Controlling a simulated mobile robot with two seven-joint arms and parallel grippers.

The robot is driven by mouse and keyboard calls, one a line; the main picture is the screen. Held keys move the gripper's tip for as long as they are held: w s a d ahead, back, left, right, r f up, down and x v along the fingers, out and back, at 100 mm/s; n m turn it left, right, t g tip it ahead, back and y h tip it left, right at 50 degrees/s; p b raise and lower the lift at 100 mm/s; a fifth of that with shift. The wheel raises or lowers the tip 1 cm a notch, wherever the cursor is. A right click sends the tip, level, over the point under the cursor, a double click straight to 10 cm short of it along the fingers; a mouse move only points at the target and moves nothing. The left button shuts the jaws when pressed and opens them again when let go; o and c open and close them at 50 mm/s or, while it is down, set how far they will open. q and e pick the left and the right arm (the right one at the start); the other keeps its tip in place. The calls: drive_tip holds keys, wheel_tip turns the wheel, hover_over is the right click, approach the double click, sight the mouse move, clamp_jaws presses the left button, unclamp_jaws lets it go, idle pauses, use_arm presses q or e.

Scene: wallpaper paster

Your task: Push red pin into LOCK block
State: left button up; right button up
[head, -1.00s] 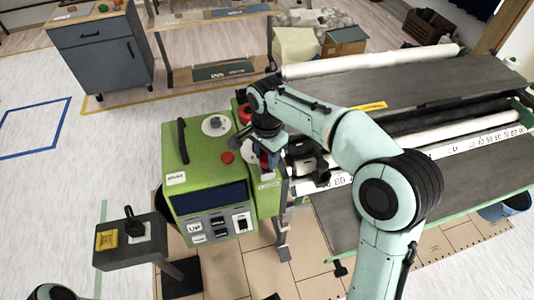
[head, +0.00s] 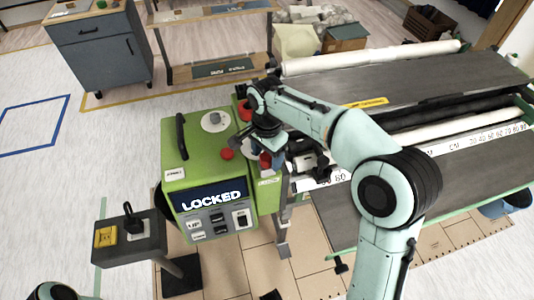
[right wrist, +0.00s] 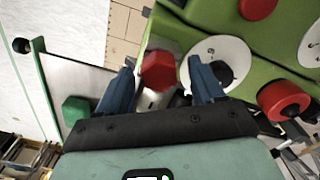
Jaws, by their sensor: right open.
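The red pin's hexagonal head (right wrist: 158,70) shows between the fingers of my right gripper (right wrist: 165,82) in the right wrist view. It sits at a pale metallic block (right wrist: 150,100), whose lettering I cannot read. The fingers are apart, with no clear grip on the pin. In the head view the red head (head: 265,161) shows beside the green machine (head: 196,150), next to my right gripper (head: 273,150). The machine's display (head: 213,197) reads LOCKED. My left gripper is not in view; only a piece of my left arm shows at the bottom left.
Red knobs (right wrist: 285,101) and a white disc (right wrist: 215,62) are close to the right finger. A green hexagonal head (right wrist: 76,110) lies left of the fingers. The long table with rollers (head: 430,95) stretches right. A small stand with a lever (head: 132,240) is left of the machine.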

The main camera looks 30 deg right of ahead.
sight(267, 156)
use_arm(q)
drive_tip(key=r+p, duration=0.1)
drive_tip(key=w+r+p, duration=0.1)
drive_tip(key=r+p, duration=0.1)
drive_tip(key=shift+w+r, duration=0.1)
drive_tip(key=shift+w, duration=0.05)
use_arm(e)
wheel_tip(267, 156, up, 13)
drive_tip(key=shift+r, duration=0.2)
idle(0.4)
